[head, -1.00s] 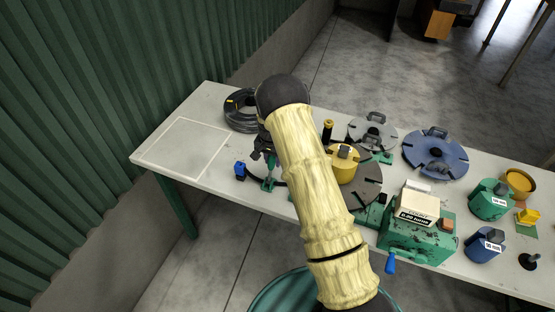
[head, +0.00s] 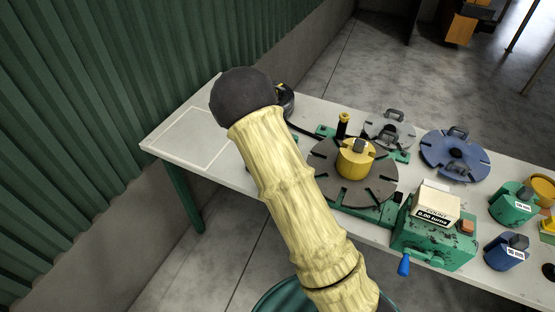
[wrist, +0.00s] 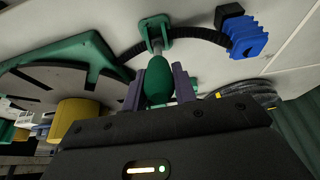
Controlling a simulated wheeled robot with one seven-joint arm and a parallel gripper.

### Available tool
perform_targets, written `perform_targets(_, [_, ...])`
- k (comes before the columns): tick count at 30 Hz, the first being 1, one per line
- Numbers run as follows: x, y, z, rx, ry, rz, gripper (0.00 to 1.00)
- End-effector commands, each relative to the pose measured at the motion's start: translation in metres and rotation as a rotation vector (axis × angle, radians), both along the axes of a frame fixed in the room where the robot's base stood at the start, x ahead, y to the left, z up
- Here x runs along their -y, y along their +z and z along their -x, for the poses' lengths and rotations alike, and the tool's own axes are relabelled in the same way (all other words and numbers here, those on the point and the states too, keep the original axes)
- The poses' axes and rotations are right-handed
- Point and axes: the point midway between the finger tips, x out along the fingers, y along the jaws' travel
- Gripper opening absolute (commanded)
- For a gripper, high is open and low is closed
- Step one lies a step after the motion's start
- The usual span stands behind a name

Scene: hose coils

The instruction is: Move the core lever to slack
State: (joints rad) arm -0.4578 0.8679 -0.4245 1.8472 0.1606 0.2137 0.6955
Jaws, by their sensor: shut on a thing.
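My gripper (wrist: 160,88) has its purple fingers on both sides of a green egg-shaped knob (wrist: 158,80), shut on it. The knob sits on a short metal stem at a green bracket (wrist: 155,28), with a black hose running through it to a blue ribbed end (wrist: 248,36). My arm hides the gripper and this knob in the head view. The yellow core (head: 352,166) stands in the middle of the dark slotted disc (head: 325,183), with a grey lever-like piece (head: 359,146) on top. The core also shows in the wrist view (wrist: 72,118), apart from the gripper.
A green box with a blue crank (head: 404,263) carries a counter (head: 435,205) reading 0.00 turns. A blue disc (head: 436,159), a grey disc (head: 381,134) and green and blue canisters stand to the right. A black hose coil (head: 287,103) is mostly hidden. The outlined table area at left is clear.

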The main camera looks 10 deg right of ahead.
Motion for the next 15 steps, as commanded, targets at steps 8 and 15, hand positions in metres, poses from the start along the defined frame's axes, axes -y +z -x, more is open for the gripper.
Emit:
perform_targets(8, [-0.012, -0.005, 0.011, -0.007, 0.005, -0.007, 0.0])
perform_targets(15, [-0.013, -0.006, 0.014, -0.008, 0.004, -0.006, 0.0])
